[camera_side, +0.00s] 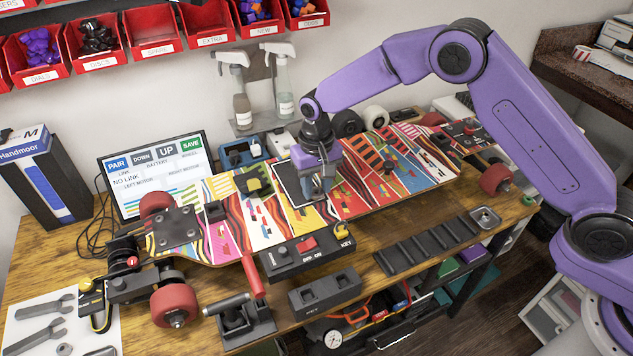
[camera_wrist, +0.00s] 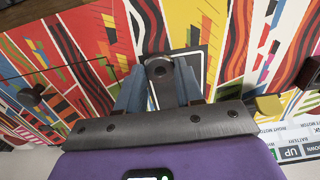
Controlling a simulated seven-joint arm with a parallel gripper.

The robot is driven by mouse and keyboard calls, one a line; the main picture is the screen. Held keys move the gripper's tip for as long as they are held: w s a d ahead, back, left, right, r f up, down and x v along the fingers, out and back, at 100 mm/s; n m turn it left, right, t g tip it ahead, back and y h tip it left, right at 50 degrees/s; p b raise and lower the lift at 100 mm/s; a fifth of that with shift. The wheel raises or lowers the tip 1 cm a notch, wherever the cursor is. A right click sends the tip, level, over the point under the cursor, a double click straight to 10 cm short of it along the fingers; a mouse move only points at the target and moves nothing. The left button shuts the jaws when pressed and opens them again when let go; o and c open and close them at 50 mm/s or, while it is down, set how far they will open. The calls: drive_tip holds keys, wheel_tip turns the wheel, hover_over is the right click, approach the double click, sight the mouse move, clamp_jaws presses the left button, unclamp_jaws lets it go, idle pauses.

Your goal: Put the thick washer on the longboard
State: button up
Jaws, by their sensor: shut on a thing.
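The longboard (camera_side: 225,235) lies across the bench, deck up, with a colourful striped graphic and red wheels. My gripper (camera_side: 325,196) is low over the middle of the deck, beside a dark rectangular panel with a pale border (camera_side: 290,184). In the wrist view, my gripper (camera_wrist: 159,82) has its two fingers closed around a small dark grey ring with a round hole, which looks like the thick washer (camera_wrist: 158,68). The dark panel (camera_wrist: 203,60) shows behind the fingers. I cannot tell whether the washer touches the deck. In the side view the fingers hide the washer.
A black switch box with a red rocker (camera_side: 305,246) sits at the longboard's front edge. A slotted black rack (camera_side: 427,246) and a small metal dish (camera_side: 485,218) lie in front. A monitor (camera_side: 155,175) and spray bottles (camera_side: 283,92) stand behind. Loose wrenches (camera_side: 40,335) lie front left.

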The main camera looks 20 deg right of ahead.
drive_tip(key=shift+f, duration=0.6)
idle(0.8)
drive_tip(key=o, duration=1)
drive_tip(key=shift+c, duration=1.1)
drive_tip(key=shift+r, duration=0.15)
wheel_tip(320, 180, up, 7)
drive_tip(key=shift+r, duration=0.15)
